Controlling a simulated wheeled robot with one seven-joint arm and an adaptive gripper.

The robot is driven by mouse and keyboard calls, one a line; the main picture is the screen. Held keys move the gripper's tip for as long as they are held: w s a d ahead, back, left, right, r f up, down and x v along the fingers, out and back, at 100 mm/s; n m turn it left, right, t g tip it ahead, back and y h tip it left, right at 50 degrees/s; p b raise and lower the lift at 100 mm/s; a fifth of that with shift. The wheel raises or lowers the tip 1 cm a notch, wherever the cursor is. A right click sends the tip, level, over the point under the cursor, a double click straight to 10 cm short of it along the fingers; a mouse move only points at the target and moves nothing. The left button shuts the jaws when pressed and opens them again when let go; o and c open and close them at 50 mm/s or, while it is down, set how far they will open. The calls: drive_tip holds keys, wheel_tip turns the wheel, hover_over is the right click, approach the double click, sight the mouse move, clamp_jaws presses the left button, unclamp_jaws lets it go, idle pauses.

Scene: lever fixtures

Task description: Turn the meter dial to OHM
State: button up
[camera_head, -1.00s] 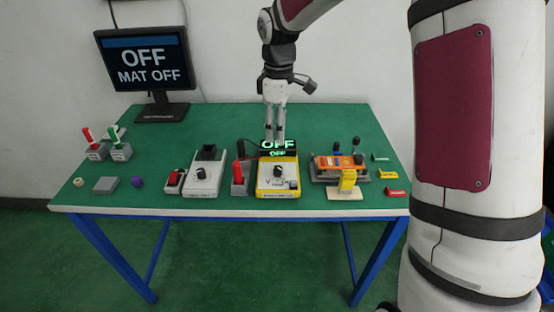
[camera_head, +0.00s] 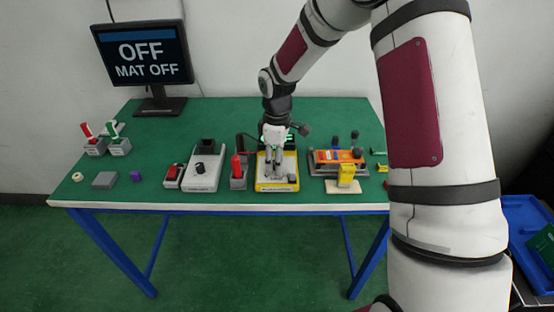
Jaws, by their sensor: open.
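The meter (camera_head: 277,187) is a box with a white face and yellow edges, standing near the front middle of the green table. My gripper (camera_head: 275,172) is over its face, fingers pointing down, and is open. The fingers cover the dial, so I cannot see where it points or whether they touch it. The meter's green display (camera_head: 290,138) is mostly hidden behind my gripper. The monitor (camera_head: 142,54) at the back left reads OFF and MAT OFF.
A red-handled lever (camera_head: 238,170) stands close at the meter's left, beside a grey box with a black knob (camera_head: 203,167). An orange fixture (camera_head: 338,157) with a yellow block (camera_head: 346,175) is at the right. The table's front strip is mostly clear.

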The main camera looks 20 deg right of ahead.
drive_tip(key=shift+c, duration=0.2)
clamp_jaws()
drive_tip(key=shift+m, duration=0.3)
drive_tip(key=m, duration=0.4)
drive_tip(key=shift+b, duration=0.35)
drive_tip(key=shift+m, duration=2)
